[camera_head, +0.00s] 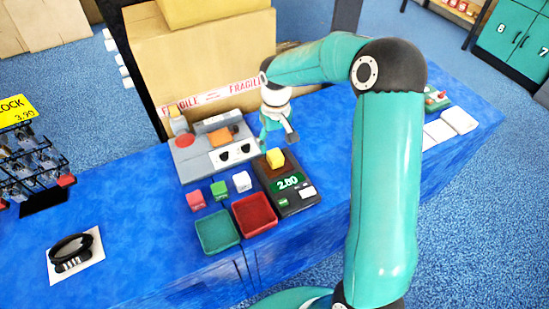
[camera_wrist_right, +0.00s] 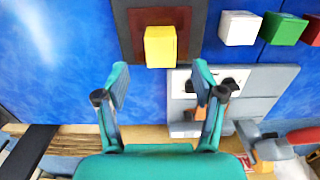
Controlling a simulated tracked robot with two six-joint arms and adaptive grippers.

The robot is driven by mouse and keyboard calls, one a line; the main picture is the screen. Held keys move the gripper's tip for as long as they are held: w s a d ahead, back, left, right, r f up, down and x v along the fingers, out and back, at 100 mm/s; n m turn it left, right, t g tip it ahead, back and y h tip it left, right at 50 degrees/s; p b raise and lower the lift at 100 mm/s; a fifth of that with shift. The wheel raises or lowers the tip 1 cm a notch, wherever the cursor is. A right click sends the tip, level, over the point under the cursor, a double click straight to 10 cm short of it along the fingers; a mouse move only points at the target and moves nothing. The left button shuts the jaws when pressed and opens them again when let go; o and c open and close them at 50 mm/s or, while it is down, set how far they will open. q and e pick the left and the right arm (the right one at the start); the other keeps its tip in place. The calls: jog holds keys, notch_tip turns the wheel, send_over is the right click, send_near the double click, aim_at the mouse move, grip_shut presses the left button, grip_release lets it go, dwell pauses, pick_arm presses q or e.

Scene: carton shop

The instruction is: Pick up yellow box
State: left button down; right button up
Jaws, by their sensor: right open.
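In the right wrist view the yellow box (camera_wrist_right: 160,46) lies on the scale's brown plate, beyond my fingertips. My right gripper (camera_head: 278,135) is just behind the yellow box in the head view, apart from it. In the right wrist view my right gripper (camera_wrist_right: 158,78) is open and empty, with its fingers spread wider than the box. My left gripper is not in view.
White (camera_head: 242,181), green (camera_head: 219,190) and red (camera_head: 196,199) boxes stand left of the scale. Green (camera_head: 217,231) and red (camera_head: 254,213) trays lie in front. A grey panel (camera_head: 205,148) and large carton (camera_head: 205,65) stand behind. Blue table is clear right of the scale.

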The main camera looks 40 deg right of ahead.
aim_at(274, 153)
jog(key=shift+w+f+p, duration=0.15)
jog(key=shift+f+p, duration=0.05)
jog(key=shift+f, duration=1.5)
jog(key=shift+w+f+p, duration=0.15)
jog(key=shift+f+p, duration=0.05)
jog(key=shift+f, duration=1.5)
jog(key=c, duration=1.2)
jog(key=shift+r, duration=0.1)
jog(key=shift+c, duration=0.2)
